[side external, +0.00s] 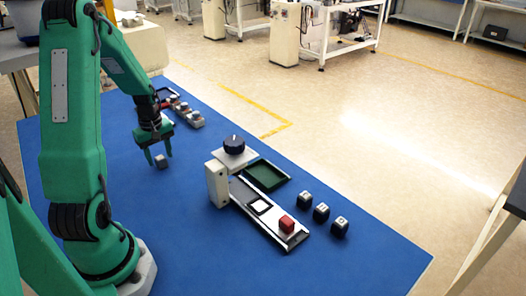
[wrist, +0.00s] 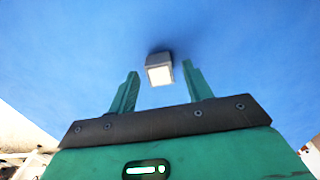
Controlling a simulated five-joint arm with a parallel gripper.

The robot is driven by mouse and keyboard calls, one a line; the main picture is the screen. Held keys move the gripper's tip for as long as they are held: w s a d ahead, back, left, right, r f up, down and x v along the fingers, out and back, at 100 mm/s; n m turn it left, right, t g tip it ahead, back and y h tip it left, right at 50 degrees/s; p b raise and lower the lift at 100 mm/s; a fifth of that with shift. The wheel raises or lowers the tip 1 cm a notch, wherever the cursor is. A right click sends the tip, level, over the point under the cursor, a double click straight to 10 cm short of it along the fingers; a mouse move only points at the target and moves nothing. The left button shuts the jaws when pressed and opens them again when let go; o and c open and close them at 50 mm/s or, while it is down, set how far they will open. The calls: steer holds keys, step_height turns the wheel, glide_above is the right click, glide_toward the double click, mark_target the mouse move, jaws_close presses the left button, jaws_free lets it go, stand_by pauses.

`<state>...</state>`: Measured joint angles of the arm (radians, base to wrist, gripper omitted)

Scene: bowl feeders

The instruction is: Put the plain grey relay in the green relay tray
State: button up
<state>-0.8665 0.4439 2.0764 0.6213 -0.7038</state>
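The plain grey relay (side external: 161,162) is a small cube on the blue table, close to my gripper's fingertips in the side view. In the wrist view the relay (wrist: 160,70) has a pale face toward the camera and lies across the gap between the fingertips, nearer the right finger. My gripper (side external: 160,159) is open and points down; its two green fingers also show in the wrist view (wrist: 160,90), with nothing gripped. The green relay tray (side external: 265,176), dark green, shallow and empty, lies to the right, past the knob fixture.
A fixture with a dark knob (side external: 234,145) and a pale post (side external: 216,184) stands between relay and tray. In front lies a long plate (side external: 270,222) with a red cube (side external: 287,225). Several dark cubes (side external: 321,212) sit right. A relay rack (side external: 188,117) stands behind my gripper.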

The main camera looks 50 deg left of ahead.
mark_target(160, 157)
steer(key=shift+r, duration=0.15)
step_height(160, 157, up, 12)
stand_by(0.7)
stand_by(0.5)
steer(key=s+d+r+m+t, duration=0.1)
steer(key=d+r+m, duration=0.2)
steer(key=d, duration=0.6)
steer(key=d+r+m+t, duration=0.2)
steer(key=d+r+m, duration=0.2)
steer(key=d+m, duration=0.4)
steer(key=s+d+r+m+t, duration=0.1)
steer(key=d+m, duration=0.5)
steer(key=d, duration=0.6)
step_height(160, 157, up, 2)
steer(key=shift+s+d+r+t, duration=0.2)
steer(key=shift+s+t, duration=0.1)
steer(key=shift+t, duration=0.4)
steer(key=shift+o, duration=0.2)
steer(key=shift+s+d+f+m, duration=0.1)
steer(key=shift+s+d+m, duration=0.2)
steer(key=shift+m, duration=0.2)
steer(key=shift+o, duration=0.3)
steer(key=shift+w, duration=0.1)
